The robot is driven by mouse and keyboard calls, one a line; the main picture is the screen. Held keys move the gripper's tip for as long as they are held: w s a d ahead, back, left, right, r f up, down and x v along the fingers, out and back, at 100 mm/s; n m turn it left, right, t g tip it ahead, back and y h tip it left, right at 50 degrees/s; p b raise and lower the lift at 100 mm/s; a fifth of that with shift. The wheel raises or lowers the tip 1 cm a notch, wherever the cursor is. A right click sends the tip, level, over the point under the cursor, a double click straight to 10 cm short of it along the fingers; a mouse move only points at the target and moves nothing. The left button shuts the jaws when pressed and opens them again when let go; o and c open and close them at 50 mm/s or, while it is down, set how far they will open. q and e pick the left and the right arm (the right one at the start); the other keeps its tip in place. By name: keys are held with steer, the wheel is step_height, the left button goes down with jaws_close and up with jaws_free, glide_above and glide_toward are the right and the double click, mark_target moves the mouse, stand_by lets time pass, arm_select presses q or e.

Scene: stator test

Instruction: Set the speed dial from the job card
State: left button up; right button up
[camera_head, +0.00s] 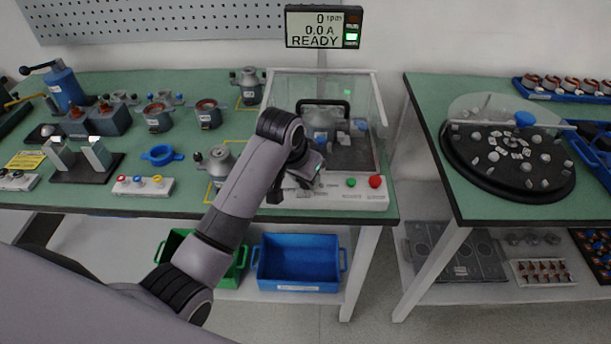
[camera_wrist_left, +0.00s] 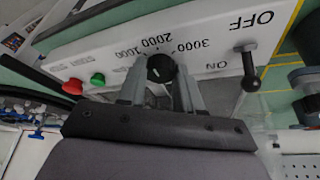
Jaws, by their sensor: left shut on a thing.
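In the left wrist view the black speed dial (camera_wrist_left: 161,68) sits on a white panel (camera_wrist_left: 100,55) marked 1000, 2000 and 3000, upside down in this view. My left gripper (camera_wrist_left: 162,88) is shut on the dial, one finger on each side. Which number the dial points to is not clear. In the head view my left gripper (camera_head: 297,187) is at the front panel of the test station (camera_head: 335,200) and hides the dial. The display (camera_head: 323,27) reads 0 rpm, 0.0 A, READY. A yellow card (camera_head: 25,160) lies at the far left; its text is unreadable. My right gripper is not in view.
Beside the dial are a lever switch (camera_wrist_left: 249,68) marked ON and OFF, a green button (camera_wrist_left: 98,79) and a red button (camera_wrist_left: 73,86). A clear cover (camera_head: 360,95) stands over the station. Motor parts (camera_head: 207,113) stand to the left. A blue bin (camera_head: 298,262) is below.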

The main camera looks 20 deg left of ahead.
mark_target(295, 194)
arm_select(q)
steer(key=shift+w+r+m+h, duration=0.1)
steer(key=shift+m+h, duration=0.4)
steer(key=shift+m, duration=0.7)
steer(key=o, duration=1)
steer(key=shift+o, duration=0.2)
steer(key=v, duration=0.7)
steer(key=shift+a, duration=0.1)
